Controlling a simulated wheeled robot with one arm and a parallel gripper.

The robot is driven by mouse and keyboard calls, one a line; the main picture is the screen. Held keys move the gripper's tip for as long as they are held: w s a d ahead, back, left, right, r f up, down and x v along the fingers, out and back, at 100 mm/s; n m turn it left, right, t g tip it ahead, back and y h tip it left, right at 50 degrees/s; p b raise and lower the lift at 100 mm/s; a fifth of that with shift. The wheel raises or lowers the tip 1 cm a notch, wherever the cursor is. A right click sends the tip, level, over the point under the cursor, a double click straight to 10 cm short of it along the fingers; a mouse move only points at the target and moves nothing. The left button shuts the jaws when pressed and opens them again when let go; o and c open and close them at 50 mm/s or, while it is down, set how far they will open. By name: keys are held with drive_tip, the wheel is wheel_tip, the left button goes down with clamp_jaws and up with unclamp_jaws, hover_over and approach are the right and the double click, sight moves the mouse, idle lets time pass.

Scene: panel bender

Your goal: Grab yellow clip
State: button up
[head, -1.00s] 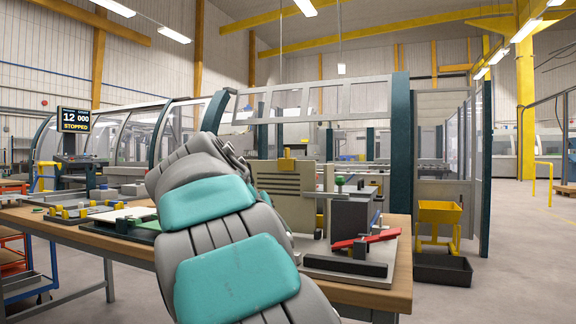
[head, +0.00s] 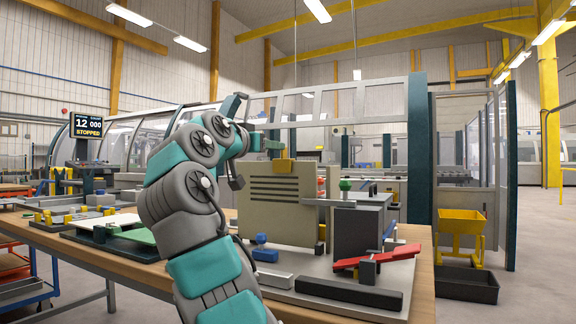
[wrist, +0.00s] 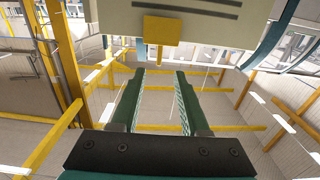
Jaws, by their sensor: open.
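The yellow clip (head: 284,165) sits on the top edge of an upright beige panel with dark slots (head: 272,205). In the wrist view the clip (wrist: 161,30) shows at the top middle, on the panel's edge, with a narrow tab pointing toward the gap between my fingers. My gripper (wrist: 160,76) is open and empty, its two green fingers apart, with the clip beyond the fingertips. In the head view my gripper (head: 276,144) is just above the clip, seen small and partly from the side. I cannot tell the exact gap between them.
A red lever (head: 376,257) lies at the front right. A yellow hopper (head: 460,228) stands right of the bench. Open air surrounds the fingers.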

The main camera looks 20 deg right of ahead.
sight(284, 159)
drive_tip(key=shift+p+x, duration=0.9)
drive_tip(key=shift+x, duration=2.9)
drive_tip(key=shift+s+f, duration=0.1)
drive_tip(key=shift+f, duration=0.1)
clamp_jaws()
